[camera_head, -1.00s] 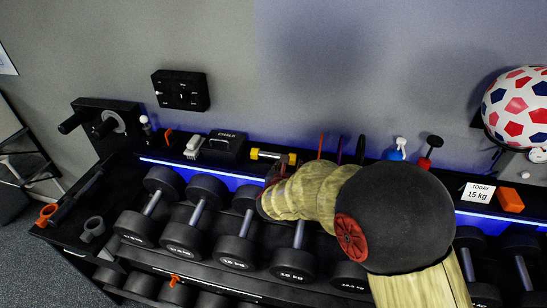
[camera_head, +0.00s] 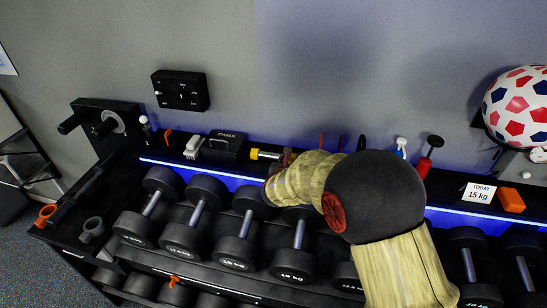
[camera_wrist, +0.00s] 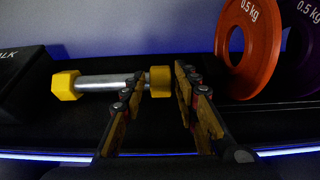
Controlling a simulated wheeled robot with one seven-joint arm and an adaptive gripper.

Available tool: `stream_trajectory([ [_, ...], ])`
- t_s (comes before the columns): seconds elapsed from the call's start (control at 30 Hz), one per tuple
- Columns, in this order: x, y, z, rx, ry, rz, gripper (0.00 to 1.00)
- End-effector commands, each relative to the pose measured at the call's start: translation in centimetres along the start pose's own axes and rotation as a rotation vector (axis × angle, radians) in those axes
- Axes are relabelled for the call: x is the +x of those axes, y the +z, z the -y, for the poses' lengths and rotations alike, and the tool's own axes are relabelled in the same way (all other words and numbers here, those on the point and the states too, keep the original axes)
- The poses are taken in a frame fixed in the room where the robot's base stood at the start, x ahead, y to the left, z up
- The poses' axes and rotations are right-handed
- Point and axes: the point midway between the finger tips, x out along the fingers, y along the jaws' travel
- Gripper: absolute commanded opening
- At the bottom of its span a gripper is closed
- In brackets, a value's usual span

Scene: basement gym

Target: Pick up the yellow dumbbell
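The yellow dumbbell (camera_wrist: 110,82) lies on the black top shelf, with yellow hexagonal heads and a silver bar. In the wrist view my gripper (camera_wrist: 158,75) is open, with its two fingers on either side of the dumbbell's right head. I cannot tell whether either finger touches it. In the head view the dumbbell (camera_head: 264,155) shows at the back of the shelf. My gripper (camera_head: 284,162) is at its right end and hides that head; my arm covers the area to the right.
An orange 0.5 kg plate (camera_wrist: 248,45) stands upright just right of my gripper, with a purple plate (camera_wrist: 303,45) beyond. A black chalk box (camera_head: 228,143) is left of the dumbbell. The wall is close behind. Black dumbbells (camera_head: 198,205) fill the rack below.

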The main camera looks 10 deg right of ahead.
Motion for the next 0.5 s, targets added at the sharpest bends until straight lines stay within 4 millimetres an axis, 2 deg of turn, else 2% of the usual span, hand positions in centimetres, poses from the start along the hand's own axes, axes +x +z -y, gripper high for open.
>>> stream_trajectory([
  [0.5, -0.01, -0.02, 0.01, 0.000, 0.000, 0.000, 0.00],
])
